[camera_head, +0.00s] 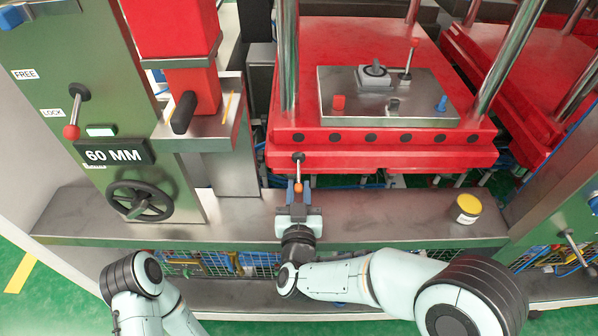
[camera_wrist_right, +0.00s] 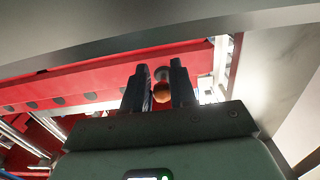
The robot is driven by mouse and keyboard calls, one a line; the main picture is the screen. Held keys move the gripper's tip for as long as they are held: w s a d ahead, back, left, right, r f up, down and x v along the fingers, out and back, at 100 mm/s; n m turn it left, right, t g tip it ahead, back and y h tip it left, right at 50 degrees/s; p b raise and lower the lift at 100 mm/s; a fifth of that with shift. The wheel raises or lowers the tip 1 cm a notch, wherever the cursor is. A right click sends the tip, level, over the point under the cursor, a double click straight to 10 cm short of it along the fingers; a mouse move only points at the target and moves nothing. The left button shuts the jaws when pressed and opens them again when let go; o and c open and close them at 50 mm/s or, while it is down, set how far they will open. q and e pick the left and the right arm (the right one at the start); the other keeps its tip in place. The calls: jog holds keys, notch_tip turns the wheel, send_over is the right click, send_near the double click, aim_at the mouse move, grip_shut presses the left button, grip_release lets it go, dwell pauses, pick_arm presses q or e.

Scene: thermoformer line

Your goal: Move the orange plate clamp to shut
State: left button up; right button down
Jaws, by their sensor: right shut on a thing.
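The orange plate clamp (camera_head: 298,173) is a small lever on the front edge of the red press plate, with a dark pivot at its top. It hangs down toward me, with its orange knob at the lower end. My right gripper (camera_head: 298,186) reaches up from the grey ledge and is shut on the clamp. In the right wrist view the round orange knob (camera_wrist_right: 161,92) sits between the two dark fingers of the gripper (camera_wrist_right: 158,76). My left arm shows at the bottom left, but its gripper is out of view.
The red press plate (camera_head: 330,138) carries a grey panel with small controls. A steel ledge (camera_head: 370,228) runs across the front, with a yellow-topped round container (camera_head: 467,208) at its right. A green column with a lever (camera_head: 76,108) and a handwheel (camera_head: 140,201) stands left.

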jog(key=shift+w+f, duration=0.2)
jog(key=shift+f, duration=0.2)
jog(key=c, duration=1.3)
grip_release()
jog(key=shift+w+f+b, duration=0.15)
jog(key=shift+b, duration=0.15)
jog(key=shift+c, duration=0.2)
jog(key=o, duration=0.5)
jog(key=shift+s+b, duration=0.4)
jog(key=shift+s, duration=3.15)
